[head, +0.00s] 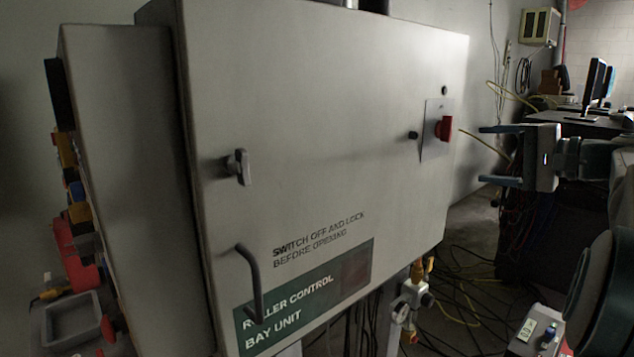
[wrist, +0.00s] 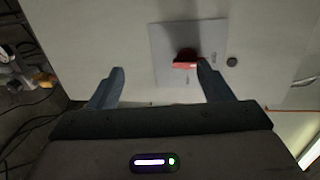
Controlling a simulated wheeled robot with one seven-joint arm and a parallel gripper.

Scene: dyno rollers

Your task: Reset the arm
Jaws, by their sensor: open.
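My gripper (head: 490,155) is open and empty at the right of the head view. Its two fingers point left toward the grey cabinet door (head: 330,130). In the wrist view, my gripper (wrist: 161,88) has its fingers spread apart in front of the door. A red rotary switch (head: 444,128) on a pale plate sits near the door's right edge. In the wrist view the red switch (wrist: 186,60) appears just beyond the right fingertip. I cannot tell from the wrist view whether they touch, but the head view shows a gap between them.
The door has a latch (head: 239,167) and a bent handle (head: 250,283) at its left side. A gauge with fittings (head: 402,312) hangs below. Cables (head: 455,300) lie on the floor. A desk with monitors (head: 594,85) stands at the back right. A grey tray (head: 73,322) is at lower left.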

